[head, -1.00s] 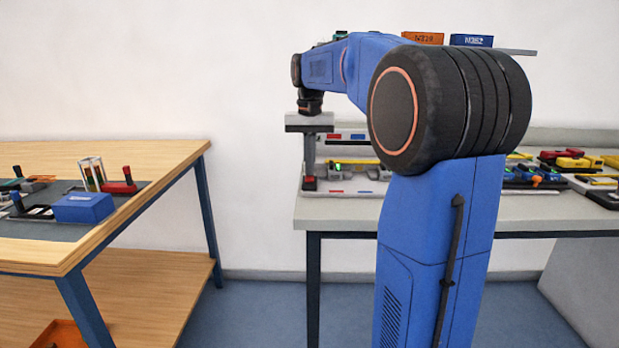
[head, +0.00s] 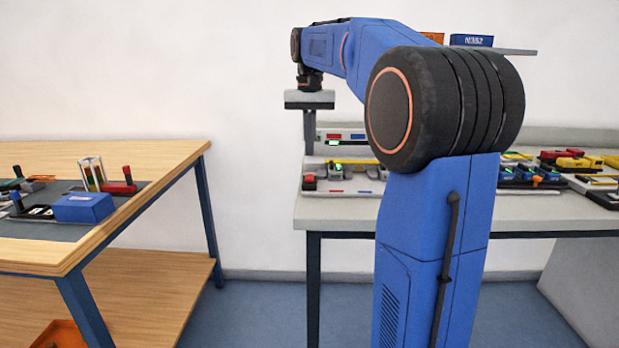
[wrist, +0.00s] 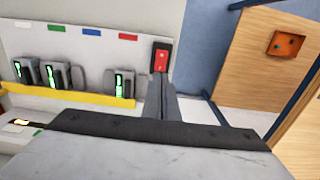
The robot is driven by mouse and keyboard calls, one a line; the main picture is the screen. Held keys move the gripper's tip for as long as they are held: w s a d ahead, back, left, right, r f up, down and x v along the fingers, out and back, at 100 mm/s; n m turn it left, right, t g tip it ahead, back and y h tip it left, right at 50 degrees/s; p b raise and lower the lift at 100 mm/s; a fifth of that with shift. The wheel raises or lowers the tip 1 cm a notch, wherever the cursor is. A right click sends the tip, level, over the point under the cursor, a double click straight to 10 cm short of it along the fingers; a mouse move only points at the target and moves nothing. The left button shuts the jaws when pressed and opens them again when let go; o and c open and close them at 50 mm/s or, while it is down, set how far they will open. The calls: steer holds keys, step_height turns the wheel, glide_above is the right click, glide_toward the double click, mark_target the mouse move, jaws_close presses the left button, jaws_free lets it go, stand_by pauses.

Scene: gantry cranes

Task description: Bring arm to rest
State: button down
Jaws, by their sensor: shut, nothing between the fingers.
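My gripper (head: 309,146) points down above the left end of the grey workbench (head: 340,211) in the head view. In the wrist view my gripper (wrist: 160,88) shows its narrow fingers together, with nothing between them.
Several grey modules with green lights (wrist: 55,74) line the panel behind a yellow strip (wrist: 80,95). A wooden table (head: 130,155) with a blue box (head: 83,207) stands to the left. Blue floor (head: 250,310) lies open between table and bench. A wall shelf (head: 515,51) holds boxes.

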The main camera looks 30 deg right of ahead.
steer(key=shift+r, duration=0.5)
steer(key=shift+s, duration=0.1)
steer(key=s+a+f+n+t, duration=0.1)
steer(key=s+a+f+n, duration=0.1)
steer(key=s+a+f, duration=0.45)
steer(key=s+a+f+n+t, duration=0.15)
steer(key=s+a, duration=0.25)
steer(key=s, duration=0.5)
steer(key=s+a+f+n+t, duration=0.1)
steer(key=s+a+f, duration=0.1)
steer(key=s+f, duration=0.5)
steer(key=s+a+f+n+t, duration=0.1)
steer(key=s+a+f+n, duration=0.1)
steer(key=s+f, duration=0.5)
step_height(320, 180, down, 2)
steer(key=shift+s+a+f, duration=0.2)
steer(key=shift+s+a, duration=0.1)
steer(key=shift+a, duration=0.35)
